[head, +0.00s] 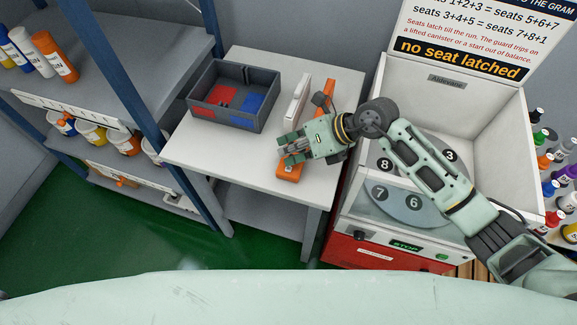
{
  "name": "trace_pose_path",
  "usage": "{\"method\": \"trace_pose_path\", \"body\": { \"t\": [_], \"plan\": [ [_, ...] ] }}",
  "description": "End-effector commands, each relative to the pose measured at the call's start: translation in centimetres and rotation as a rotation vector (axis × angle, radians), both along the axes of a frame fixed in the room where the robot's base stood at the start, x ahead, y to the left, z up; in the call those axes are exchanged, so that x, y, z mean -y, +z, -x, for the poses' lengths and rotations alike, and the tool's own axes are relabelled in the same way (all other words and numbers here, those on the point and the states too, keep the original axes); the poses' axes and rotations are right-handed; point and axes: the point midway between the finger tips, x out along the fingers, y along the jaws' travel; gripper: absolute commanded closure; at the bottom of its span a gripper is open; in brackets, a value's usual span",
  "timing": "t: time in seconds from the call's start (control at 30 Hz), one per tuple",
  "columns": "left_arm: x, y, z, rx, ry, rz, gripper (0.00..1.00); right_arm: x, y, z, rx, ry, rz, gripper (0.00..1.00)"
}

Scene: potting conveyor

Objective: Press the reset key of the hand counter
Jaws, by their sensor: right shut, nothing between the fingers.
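My right gripper (286,151) is shut and empty, reaching in from the right over the white table (240,165). It is above a long orange object (289,173), which sticks out below the fingers and again behind the wrist. The gripper hides the middle of this object. I cannot tell whether it is the hand counter, and no reset key can be made out. I cannot tell whether the fingers touch it. My left gripper is not in view.
A dark divided bin (236,123) with red and blue pieces stands at the table's left. A white upright panel (298,98) stands behind the gripper. A white machine (372,215) with numbered seats is on the right. Shelves (155,70) with bottles are on the left.

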Motion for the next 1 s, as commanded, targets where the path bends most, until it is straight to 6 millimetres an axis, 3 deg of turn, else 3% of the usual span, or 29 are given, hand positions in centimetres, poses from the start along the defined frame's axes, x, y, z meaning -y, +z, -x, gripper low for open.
{"method": "trace_pose_path", "body": {
  "t": [1.0],
  "plan": [
    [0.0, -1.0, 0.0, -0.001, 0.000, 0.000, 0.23, 0.0, -1.3, 0.0, 0.000, 0.000, 0.000, 1.00]
  ]
}}
